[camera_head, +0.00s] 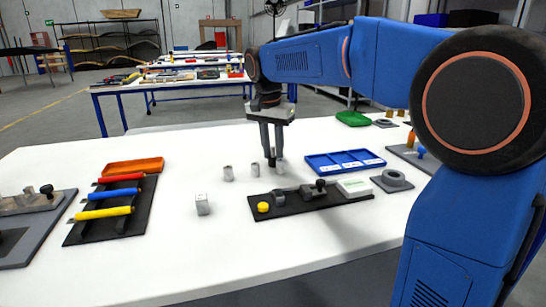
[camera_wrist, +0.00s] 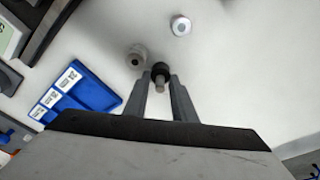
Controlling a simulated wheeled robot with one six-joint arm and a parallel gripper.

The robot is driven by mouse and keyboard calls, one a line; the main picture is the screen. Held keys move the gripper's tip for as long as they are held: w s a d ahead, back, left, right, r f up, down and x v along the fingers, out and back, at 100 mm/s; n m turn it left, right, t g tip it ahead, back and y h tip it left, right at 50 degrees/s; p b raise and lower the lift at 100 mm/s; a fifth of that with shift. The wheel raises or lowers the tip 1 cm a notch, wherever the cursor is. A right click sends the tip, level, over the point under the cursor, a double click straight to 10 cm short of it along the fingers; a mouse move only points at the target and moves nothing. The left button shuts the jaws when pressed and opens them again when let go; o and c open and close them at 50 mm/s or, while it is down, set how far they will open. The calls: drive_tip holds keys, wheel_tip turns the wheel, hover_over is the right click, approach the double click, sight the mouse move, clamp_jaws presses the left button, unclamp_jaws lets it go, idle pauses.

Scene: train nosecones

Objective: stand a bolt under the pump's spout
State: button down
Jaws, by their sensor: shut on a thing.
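My gripper (camera_head: 271,158) points down over the white table, left of the blue tray. In the wrist view its two fingers (camera_wrist: 160,88) are closed on a bolt (camera_wrist: 160,72) with a dark round head and a short grey shank. In the head view only a small dark bit of the bolt shows between the fingertips. I cannot make out a pump or its spout with certainty. A dark board (camera_head: 335,201) in front of my gripper carries a yellow cap (camera_head: 263,207), grey blocks, a black knob (camera_head: 320,184) and a white box (camera_head: 354,187).
Grey metal cylinders (camera_head: 228,173) stand near my gripper, one close beside a finger (camera_wrist: 137,55). Coloured-handled tools lie left by an orange tray (camera_head: 133,166).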

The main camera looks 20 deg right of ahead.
wheel_tip(320, 180, up, 10)
drive_tip(key=shift+r, duration=0.1)
idle(0.4)
